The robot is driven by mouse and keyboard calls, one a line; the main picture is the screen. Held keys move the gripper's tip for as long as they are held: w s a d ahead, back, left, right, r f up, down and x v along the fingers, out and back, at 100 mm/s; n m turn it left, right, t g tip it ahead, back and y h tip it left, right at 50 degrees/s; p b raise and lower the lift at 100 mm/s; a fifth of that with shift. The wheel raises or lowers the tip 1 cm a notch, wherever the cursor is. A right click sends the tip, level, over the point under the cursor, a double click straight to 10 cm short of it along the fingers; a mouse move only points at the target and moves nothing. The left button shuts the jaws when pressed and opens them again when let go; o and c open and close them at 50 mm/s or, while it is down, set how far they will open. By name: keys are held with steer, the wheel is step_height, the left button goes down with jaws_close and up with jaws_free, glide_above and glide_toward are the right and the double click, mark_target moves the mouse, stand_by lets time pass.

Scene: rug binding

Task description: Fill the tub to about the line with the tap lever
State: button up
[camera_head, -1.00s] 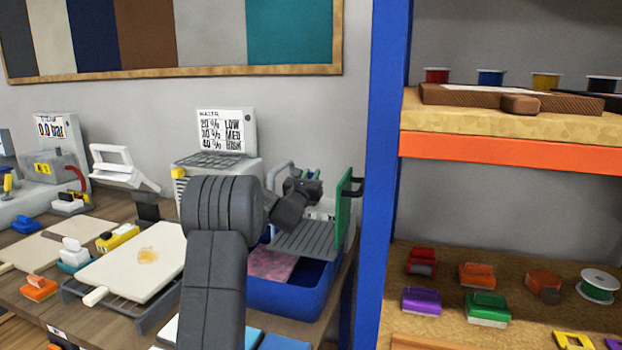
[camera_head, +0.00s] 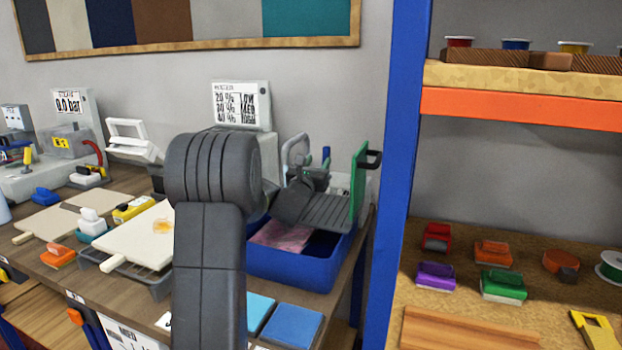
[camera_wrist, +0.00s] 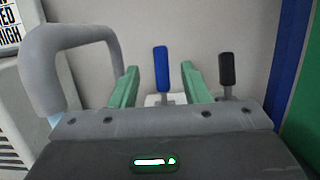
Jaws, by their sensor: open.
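The blue tub (camera_head: 296,268) stands at the bench's right end, below the tap. A pink sheet (camera_head: 282,236) lies in it. The fill line and any water level cannot be made out. The grey arched tap spout (camera_head: 294,150) rises behind the tub; in the wrist view the spout (camera_wrist: 75,62) is at left. A blue lever (camera_wrist: 162,70) stands upright behind my gripper, with a black lever (camera_wrist: 227,70) to its right. My gripper (camera_wrist: 164,76) is open, its green fingers appearing either side of the blue lever. Contact cannot be told.
A ribbed grey rack (camera_head: 328,212) and a green upright panel (camera_head: 358,185) with a black handle stand over the tub's right side. A blue shelf post (camera_head: 400,150) is close on the right. A sign unit (camera_head: 241,105) stands behind my arm.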

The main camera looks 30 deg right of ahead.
mark_target(325, 150)
steer(key=b+v, duration=0.1)
steer(key=v, duration=0.4)
steer(key=shift+s+a, duration=0.1)
steer(key=shift+a, duration=0.1)
stand_by(0.3)
steer(key=p+x, duration=0.4)
steer(key=x, duration=0.9)
steer(key=shift+d, duration=0.4)
steer(key=shift+a, duration=0.15)
